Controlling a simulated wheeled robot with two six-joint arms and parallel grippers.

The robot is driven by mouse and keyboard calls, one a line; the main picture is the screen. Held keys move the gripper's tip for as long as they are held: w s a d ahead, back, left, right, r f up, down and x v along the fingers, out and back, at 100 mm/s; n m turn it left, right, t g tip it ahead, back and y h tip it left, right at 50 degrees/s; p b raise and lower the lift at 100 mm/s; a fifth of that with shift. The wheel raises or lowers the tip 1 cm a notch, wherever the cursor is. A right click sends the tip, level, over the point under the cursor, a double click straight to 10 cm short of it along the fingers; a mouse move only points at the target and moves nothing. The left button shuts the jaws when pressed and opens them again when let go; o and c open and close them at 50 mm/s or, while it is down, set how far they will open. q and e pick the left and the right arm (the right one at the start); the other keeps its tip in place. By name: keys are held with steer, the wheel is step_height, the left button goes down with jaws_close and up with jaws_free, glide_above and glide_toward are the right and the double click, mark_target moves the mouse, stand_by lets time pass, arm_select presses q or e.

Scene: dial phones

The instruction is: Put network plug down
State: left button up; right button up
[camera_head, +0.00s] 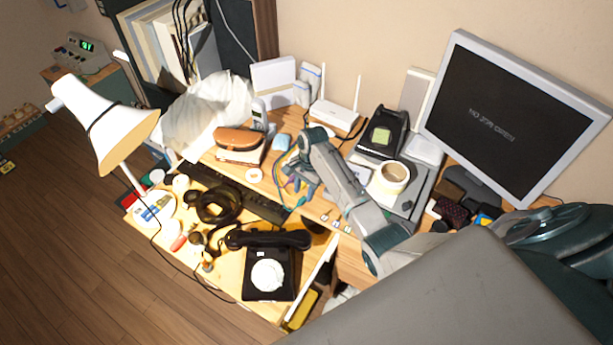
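My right arm reaches in from the lower right, and its gripper (297,177) is low over the middle of the desk, in front of the white router (334,114). Thin coloured cables (291,184) show at the fingers. I cannot make out the network plug there, nor whether the fingers are open or shut. A black dial phone (268,275) with its handset (268,239) lies at the desk's front. Another black phone (382,132) stands at the back, right of the router. My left gripper is not in view.
A keyboard (262,208) and black headphones (218,205) lie left of my gripper. A cup (392,177) sits on a grey device to the right, before the monitor (510,117). A white lamp (115,125) stands at the left. The desk is crowded, with little free room.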

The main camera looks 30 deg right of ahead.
steer(key=b+v, duration=0.2)
steer(key=v, duration=0.7)
